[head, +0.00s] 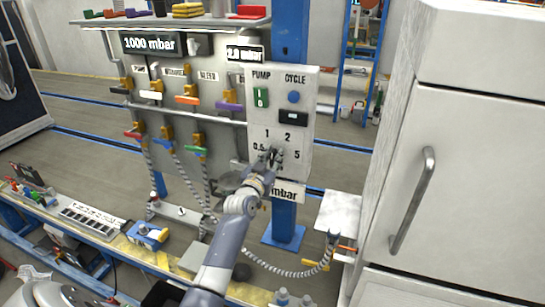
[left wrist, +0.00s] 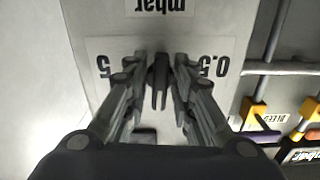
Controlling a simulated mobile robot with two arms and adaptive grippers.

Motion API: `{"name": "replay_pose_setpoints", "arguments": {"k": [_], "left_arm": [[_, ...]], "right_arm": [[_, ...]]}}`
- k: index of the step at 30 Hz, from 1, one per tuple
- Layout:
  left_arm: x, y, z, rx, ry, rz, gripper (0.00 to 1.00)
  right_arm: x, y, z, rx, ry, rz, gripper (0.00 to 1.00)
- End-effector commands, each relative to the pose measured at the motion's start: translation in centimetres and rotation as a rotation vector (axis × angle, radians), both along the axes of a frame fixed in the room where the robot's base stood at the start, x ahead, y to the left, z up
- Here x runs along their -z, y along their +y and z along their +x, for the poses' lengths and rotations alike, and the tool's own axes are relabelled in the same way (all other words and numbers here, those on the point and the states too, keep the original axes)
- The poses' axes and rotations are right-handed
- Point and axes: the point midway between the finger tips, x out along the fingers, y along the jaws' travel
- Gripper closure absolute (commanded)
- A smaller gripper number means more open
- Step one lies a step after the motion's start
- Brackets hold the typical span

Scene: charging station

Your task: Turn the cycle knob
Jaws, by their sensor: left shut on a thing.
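The control panel (head: 309,85) is a light upright plate marked PUMP and CYCLE. It has a green switch (head: 261,97), a blue round button (head: 294,97) and a dark display (head: 293,118). Below them is a dial scale reading 0.5, 1, 2 and 5. My left gripper (head: 271,157) is at the dial's centre and mostly hides the knob there. In the left wrist view, the dark knob (left wrist: 160,77) stands between the two fingers of the left gripper (left wrist: 159,84), with upside-down 5 and 0.5 labels either side. The left gripper is shut on the knob. My right gripper is not in view.
Coloured valve handles (head: 186,99) and coiled hoses stand left of the panel. A white cabinet (head: 470,130) with a metal handle (head: 411,202) is close on the right. A low bench (head: 90,243) with small parts runs along the lower left.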

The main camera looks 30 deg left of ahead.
Motion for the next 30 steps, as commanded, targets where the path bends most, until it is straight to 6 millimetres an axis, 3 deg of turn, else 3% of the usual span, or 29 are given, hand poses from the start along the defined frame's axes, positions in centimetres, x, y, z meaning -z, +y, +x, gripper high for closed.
{"name": "replay_pose_setpoints", "arguments": {"k": [15, 30], "left_arm": [[0.01, 0.03, 0.00, 0.000, -0.100, -0.422, 1.00], [0.06, 0.00, 0.00, 0.000, -0.137, -0.576, 1.00]], "right_arm": [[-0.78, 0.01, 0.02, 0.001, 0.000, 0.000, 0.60], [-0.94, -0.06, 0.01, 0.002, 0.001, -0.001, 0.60]]}}
